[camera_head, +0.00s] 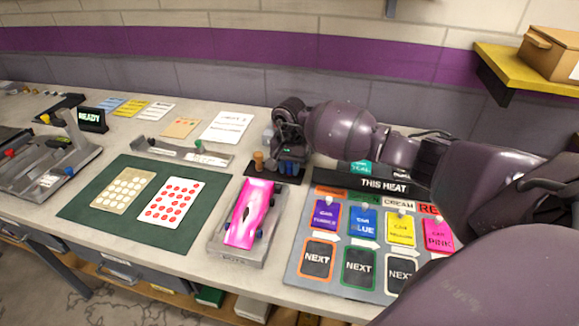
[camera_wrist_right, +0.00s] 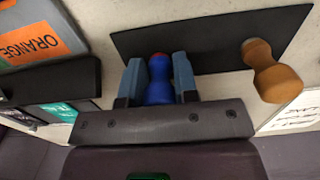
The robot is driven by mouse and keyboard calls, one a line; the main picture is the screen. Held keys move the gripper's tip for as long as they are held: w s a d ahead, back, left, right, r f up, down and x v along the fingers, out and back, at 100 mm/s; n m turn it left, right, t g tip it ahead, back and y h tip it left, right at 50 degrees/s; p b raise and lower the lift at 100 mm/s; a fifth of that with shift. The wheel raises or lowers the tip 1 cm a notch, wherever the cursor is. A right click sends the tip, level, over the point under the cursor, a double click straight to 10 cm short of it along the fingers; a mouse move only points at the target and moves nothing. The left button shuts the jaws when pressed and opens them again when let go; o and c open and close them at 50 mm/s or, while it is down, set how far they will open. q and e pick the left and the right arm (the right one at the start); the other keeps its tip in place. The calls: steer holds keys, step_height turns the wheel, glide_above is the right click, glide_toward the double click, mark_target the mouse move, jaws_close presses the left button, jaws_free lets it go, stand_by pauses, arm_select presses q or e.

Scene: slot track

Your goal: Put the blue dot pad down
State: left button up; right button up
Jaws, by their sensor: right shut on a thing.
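My right gripper (camera_head: 290,152) is over the black mat (camera_head: 262,181) at the back middle of the bench. In the right wrist view its two fingers (camera_wrist_right: 160,75) are shut on the blue dot pad (camera_wrist_right: 159,92), a blue rounded piece with a red end. The blue shows low between the fingers in the head view (camera_head: 289,167). I cannot tell whether the pad touches the mat. A wooden peg-like piece (camera_head: 258,161) stands on the mat beside the gripper, and it also shows in the wrist view (camera_wrist_right: 268,69). My left gripper is not in view.
A pink car (camera_head: 249,213) sits on a grey stand in front of the mat. A board with coloured car cards (camera_head: 345,252) lies to the right. A green mat (camera_head: 112,205) with dotted cards lies to the left. A "READY" sign (camera_head: 92,117) stands at the back left.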

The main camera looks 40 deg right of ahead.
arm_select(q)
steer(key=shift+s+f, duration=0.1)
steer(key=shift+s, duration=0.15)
arm_select(e)
steer(key=shift+f, duration=0.3)
steer(key=o, duration=0.9)
steer(key=shift+r, duration=0.55)
step_height(320, 180, up, 11)
steer(key=shift+f, duration=0.2)
steer(key=shift+r, duration=0.4)
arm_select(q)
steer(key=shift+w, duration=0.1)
